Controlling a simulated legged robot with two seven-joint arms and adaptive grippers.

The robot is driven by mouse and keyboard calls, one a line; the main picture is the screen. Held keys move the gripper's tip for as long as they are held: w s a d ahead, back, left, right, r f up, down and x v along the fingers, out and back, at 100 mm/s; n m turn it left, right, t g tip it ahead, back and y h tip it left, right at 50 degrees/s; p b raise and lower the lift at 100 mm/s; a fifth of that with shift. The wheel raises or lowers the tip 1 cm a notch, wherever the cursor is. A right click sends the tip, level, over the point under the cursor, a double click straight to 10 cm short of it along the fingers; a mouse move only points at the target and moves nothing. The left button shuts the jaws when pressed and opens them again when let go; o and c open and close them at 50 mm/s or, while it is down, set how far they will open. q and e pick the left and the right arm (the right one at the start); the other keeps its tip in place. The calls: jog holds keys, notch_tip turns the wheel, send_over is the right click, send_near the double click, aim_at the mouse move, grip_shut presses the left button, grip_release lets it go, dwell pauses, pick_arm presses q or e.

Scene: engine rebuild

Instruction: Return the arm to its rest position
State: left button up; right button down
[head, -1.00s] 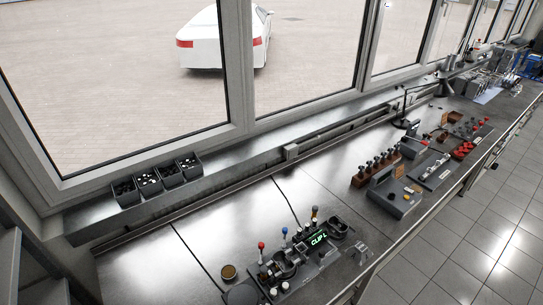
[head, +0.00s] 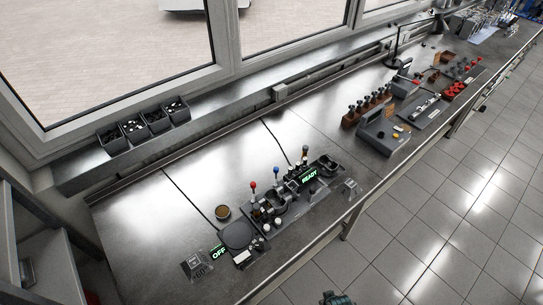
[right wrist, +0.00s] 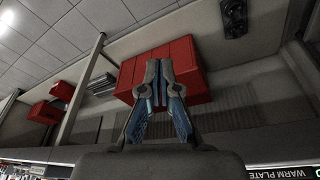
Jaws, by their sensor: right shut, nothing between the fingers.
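My right gripper (right wrist: 158,72) shows in the right wrist view with its fingers together and nothing between them. Behind it are red boxes or drawers (right wrist: 198,72) under a bench. The gripper looks clear of them, though the gap is hard to judge. A small dark and teal part at the bottom edge of the head view looks like a piece of my own arm. My left gripper is in neither view.
The long metal workbench (head: 185,195) holds a station with a green READY display (head: 309,175), an OFF display (head: 218,252) and a round dish (head: 222,212). Small bins (head: 155,121) stand on the window ledge. Tiled floor (head: 440,220) lies open at the right.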

jog(key=s+d+f+g+b, duration=0.1)
jog(key=s+f+b, duration=0.15)
jog(key=f, duration=0.95)
jog(key=s+d+f+b, duration=0.1)
jog(key=s+f, duration=0.3)
jog(key=f, duration=0.7)
pick_arm(q)
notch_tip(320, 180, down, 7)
jog(key=b, duration=0.3)
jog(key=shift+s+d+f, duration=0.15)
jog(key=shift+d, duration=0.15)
pick_arm(e)
jog(key=s+d+f+g, duration=0.1)
jog(key=s+f, duration=1.3)
jog(key=shift+s+d+f, duration=0.3)
jog(key=shift+d+f, duration=0.1)
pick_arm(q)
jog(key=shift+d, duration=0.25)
pick_arm(e)
jog(key=shift+d, duration=0.35)
